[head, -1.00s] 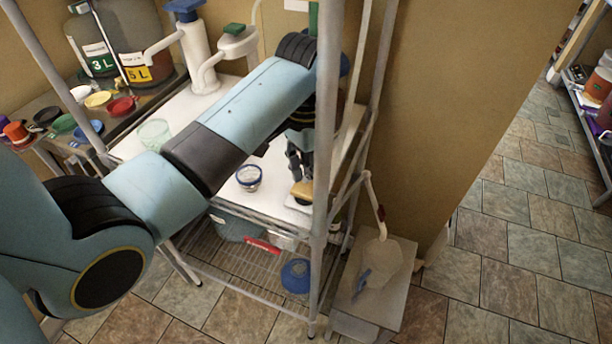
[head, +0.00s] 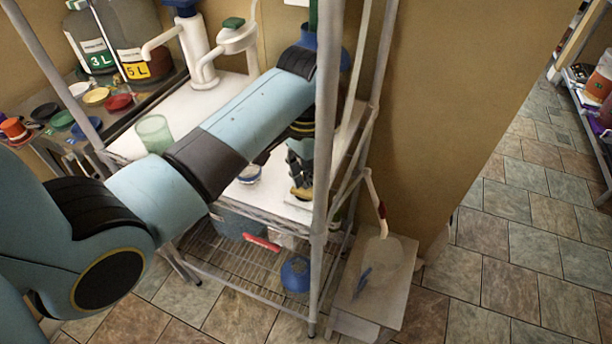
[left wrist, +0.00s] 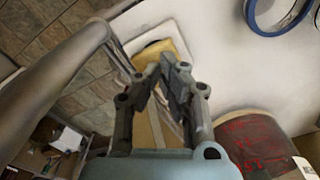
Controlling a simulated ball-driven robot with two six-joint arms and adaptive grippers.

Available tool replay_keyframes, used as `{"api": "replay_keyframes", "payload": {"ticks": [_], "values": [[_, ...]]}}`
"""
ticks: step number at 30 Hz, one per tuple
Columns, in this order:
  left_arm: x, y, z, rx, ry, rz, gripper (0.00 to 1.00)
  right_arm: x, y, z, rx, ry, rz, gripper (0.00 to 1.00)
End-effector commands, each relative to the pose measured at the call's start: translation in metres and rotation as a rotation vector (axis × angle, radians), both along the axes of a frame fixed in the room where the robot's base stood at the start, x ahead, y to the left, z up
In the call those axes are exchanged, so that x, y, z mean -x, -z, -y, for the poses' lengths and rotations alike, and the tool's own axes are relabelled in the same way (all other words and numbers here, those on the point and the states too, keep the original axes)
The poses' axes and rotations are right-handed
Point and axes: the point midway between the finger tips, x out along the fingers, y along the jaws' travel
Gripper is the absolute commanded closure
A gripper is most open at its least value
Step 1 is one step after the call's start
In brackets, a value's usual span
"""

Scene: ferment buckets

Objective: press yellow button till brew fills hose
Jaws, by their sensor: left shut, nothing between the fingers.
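The yellow button (head: 308,194) is a small block on a pale base at the shelf's right end, and it shows in the left wrist view (left wrist: 170,50). My left gripper (head: 299,188) is shut and empty, with its fingertips (left wrist: 162,66) over the button's near edge. They overlap the button in both views; I cannot tell how far it is pressed. A thin hose (head: 379,205) hangs at the shelf's right side, pale above with a dark red stretch near its lower end, over a translucent jug (head: 386,251). My right gripper is out of view.
The jug stands on a small stool (head: 346,300). A metal shelf post (head: 320,170) rises close beside my left gripper. A dark red container (left wrist: 255,140) is close to my fingers.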

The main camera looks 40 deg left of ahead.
Motion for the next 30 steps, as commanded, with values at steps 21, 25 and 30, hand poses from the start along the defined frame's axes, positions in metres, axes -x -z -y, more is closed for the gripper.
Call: {"api": "replay_keyframes", "payload": {"ticks": [21,25,30], "values": [[0.0,-0.02,0.0,0.001,0.0,0.0,1.0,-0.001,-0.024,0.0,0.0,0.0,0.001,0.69],[0.0,-0.029,0.0,0.001,0.0,-0.001,1.0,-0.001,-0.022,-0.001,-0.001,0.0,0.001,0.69],[0.001,-0.031,0.0,0.001,0.0,-0.001,1.0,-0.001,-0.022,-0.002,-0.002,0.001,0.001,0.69]]}}
